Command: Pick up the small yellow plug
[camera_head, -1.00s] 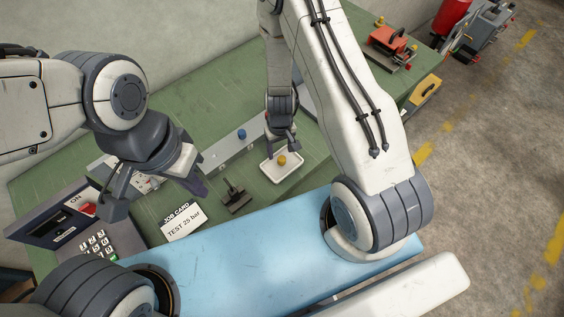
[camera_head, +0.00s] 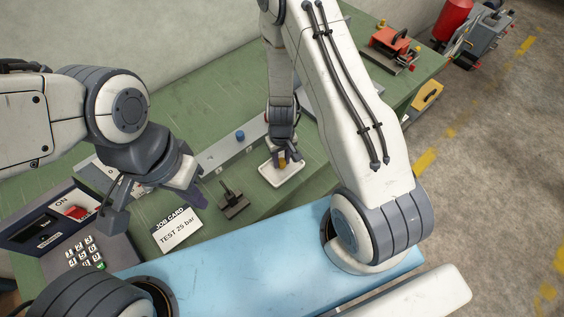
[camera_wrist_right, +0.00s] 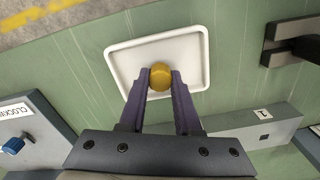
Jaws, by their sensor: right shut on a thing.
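The small yellow plug (camera_wrist_right: 160,76) is at the white tray (camera_wrist_right: 117,55), between the two fingertips of my right gripper (camera_wrist_right: 160,84). The right gripper is shut on the plug. In the head view the right gripper (camera_head: 285,160) points down over the tray (camera_head: 281,177), and the plug (camera_head: 283,163) is partly hidden by the fingers. I cannot tell whether the plug still touches the tray. My left gripper (camera_head: 155,205) is at the left above the bench; its fingers look spread apart, with nothing seen between them.
A dark T-shaped tool (camera_head: 233,204) lies left of the tray. A blue plug (camera_head: 240,136) sits on the grey rail (camera_head: 222,152) behind. A job card (camera_head: 178,231) and a keypad box (camera_head: 83,250) are at the left. A red device (camera_head: 389,40) stands far back.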

